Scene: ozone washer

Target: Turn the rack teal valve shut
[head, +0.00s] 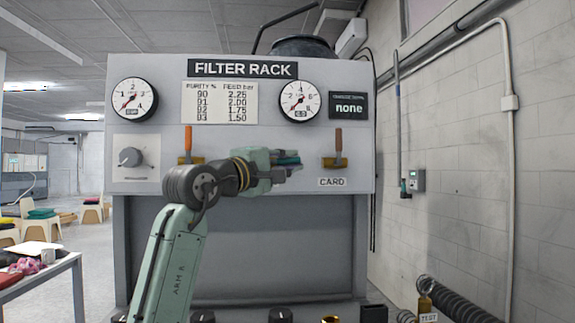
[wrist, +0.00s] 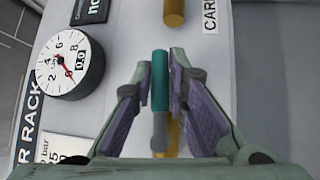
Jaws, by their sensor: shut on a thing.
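The teal valve has a teal handle (wrist: 160,80) on a grey stem, with a brass body partly visible below it in the wrist view. My gripper (wrist: 161,66) has one finger on each side of the teal handle and is shut on it. The handle lies sideways, pointing right along the panel in the head view. There my gripper (head: 288,160) is at the rack front, between two orange-handled valves, and mostly hides the teal valve.
The left orange-handled valve (head: 188,140) and the right one (head: 338,140), above a CARD label (head: 332,182), have upright handles. Two gauges (head: 134,100) (head: 300,100) and a grey knob (head: 130,157) sit on the panel. A block wall stands to the right.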

